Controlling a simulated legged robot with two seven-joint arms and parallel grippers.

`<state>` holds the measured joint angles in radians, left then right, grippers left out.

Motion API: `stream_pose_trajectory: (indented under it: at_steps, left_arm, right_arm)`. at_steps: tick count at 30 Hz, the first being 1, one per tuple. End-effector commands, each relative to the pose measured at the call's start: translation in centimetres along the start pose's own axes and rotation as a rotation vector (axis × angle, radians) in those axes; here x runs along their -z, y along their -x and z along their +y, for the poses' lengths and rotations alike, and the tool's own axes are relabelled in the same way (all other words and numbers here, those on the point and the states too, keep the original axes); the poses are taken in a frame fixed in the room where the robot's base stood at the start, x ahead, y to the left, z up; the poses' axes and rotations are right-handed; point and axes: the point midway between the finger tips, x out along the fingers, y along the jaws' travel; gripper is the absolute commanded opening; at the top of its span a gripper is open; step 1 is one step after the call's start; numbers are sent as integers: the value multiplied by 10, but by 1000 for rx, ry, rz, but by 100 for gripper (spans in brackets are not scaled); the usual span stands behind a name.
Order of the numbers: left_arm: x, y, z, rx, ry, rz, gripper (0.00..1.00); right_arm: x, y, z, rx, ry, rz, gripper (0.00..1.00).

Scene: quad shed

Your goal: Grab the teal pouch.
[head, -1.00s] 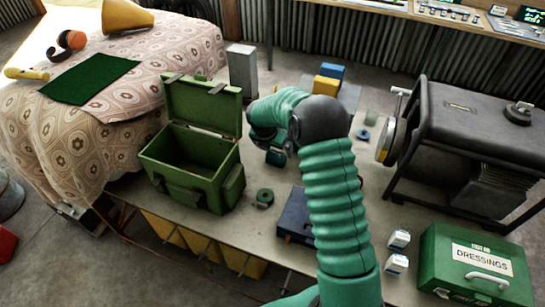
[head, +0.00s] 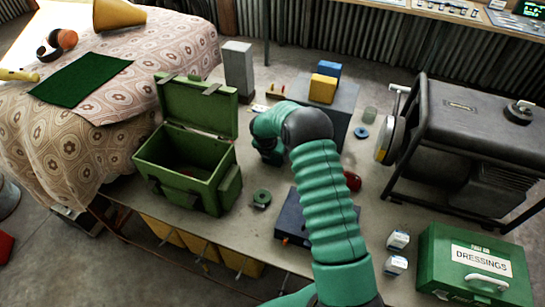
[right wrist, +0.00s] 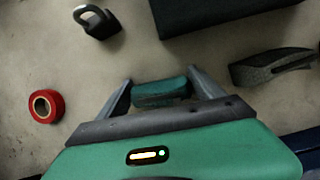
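The teal pouch (right wrist: 162,93) lies between the two fingers of my right gripper (right wrist: 161,78) in the right wrist view. Its ends are close to the fingers; I see no clear grip on it, and the gripper looks open around it. In the head view my right gripper (head: 268,156) is low over the table, between the open green box and the dark blue case. My own arm largely hides the pouch there. My left gripper is not in view.
The open green box (head: 187,178) stands left of my gripper, with a green tape roll (head: 261,198) near it. A dark blue case (head: 292,218) is in front. A padlock (right wrist: 97,22) and red roll (right wrist: 45,106) lie near. The generator (head: 465,125) stands right.

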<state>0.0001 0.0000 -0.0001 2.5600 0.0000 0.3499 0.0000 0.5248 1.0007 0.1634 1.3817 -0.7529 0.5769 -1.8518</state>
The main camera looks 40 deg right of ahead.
Motion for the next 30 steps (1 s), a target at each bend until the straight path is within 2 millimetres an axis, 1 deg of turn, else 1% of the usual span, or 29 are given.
stream_pose_trajectory:
  at_steps: [1, 6, 7, 14, 17, 24, 27, 30]
  left_arm:
    - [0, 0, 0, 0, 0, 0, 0]
    - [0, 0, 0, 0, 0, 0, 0]
    - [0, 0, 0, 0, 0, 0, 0]
    - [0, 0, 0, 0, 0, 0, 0]
    - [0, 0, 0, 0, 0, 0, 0]
    - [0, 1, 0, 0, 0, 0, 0]
    - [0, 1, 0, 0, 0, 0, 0]
    - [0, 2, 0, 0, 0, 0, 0]
  right_arm:
    - [0, 0, -1, 1, 0, 1, 61]
    - [1, -1, -1, 3, 0, 1, 38]
    - [1, -1, -1, 3, 0, 1, 36]
    - [0, 2, 0, 2, 0, 1, 35]
    - [-6, 13, 0, -1, -2, -1, 35]
    - [-28, 68, 0, -2, -2, -2, 35]
    - [-35, 83, 0, 0, -2, -1, 35]
    - [-37, 91, 0, 1, 0, 1, 35]
